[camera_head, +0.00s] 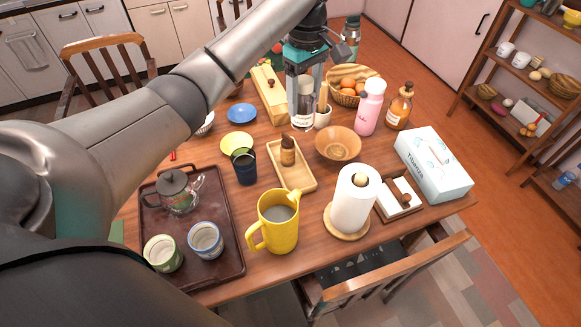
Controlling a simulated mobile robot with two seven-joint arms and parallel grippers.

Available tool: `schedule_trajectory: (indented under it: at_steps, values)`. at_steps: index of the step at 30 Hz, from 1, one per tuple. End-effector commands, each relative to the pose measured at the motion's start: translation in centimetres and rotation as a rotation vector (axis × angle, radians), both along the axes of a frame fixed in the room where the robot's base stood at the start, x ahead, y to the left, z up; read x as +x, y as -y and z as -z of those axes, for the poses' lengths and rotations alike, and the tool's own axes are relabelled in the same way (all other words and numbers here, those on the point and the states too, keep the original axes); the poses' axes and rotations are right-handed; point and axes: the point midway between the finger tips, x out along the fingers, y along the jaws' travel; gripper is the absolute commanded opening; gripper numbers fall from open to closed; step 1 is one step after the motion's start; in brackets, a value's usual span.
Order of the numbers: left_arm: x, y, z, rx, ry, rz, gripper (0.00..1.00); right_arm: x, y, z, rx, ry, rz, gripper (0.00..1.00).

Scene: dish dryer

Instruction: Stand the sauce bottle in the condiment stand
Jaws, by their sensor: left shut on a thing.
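My left gripper (305,88) points down over the far middle of the table and is shut on a bottle with a pale label (303,113), which I take to be the sauce bottle. The bottle is upright; I cannot tell whether its base touches the table. The light wooden tray that looks like the condiment stand (304,181) lies nearer, below the gripper in the picture. A small brown bottle (288,152) with a dark cap stands in it, and its near part is bare. My right gripper is not in view.
A wooden bowl (338,144) is right of the stand, and a dark blue cup (244,167) is left of it. A yellow pitcher (276,222) and paper towel roll (354,200) stand nearer. A small pale cup (323,117) is close beside the held bottle.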

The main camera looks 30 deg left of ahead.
Motion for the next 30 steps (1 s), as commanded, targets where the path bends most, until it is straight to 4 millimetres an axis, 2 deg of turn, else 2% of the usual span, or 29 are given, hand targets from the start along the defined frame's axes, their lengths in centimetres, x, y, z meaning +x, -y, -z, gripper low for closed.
schedule_trajectory:
  at_steps: [4,8,11,24,30]
  values:
    - [-0.1,-0.7,1.5,-0.002,-0.001,-0.102,0.00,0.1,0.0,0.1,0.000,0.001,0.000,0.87]
    - [-0.2,-1.0,2.4,0.000,0.001,-0.141,0.00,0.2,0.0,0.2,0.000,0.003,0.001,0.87]
    - [-0.2,-1.1,4.0,0.000,0.000,-0.148,0.00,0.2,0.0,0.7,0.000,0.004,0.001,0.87]
    - [-0.2,-1.1,13.9,0.001,0.000,-0.145,0.00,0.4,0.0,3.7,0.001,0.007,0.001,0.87]
    - [-0.2,-1.1,17.0,0.000,0.003,-0.145,0.00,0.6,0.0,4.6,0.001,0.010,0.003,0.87]
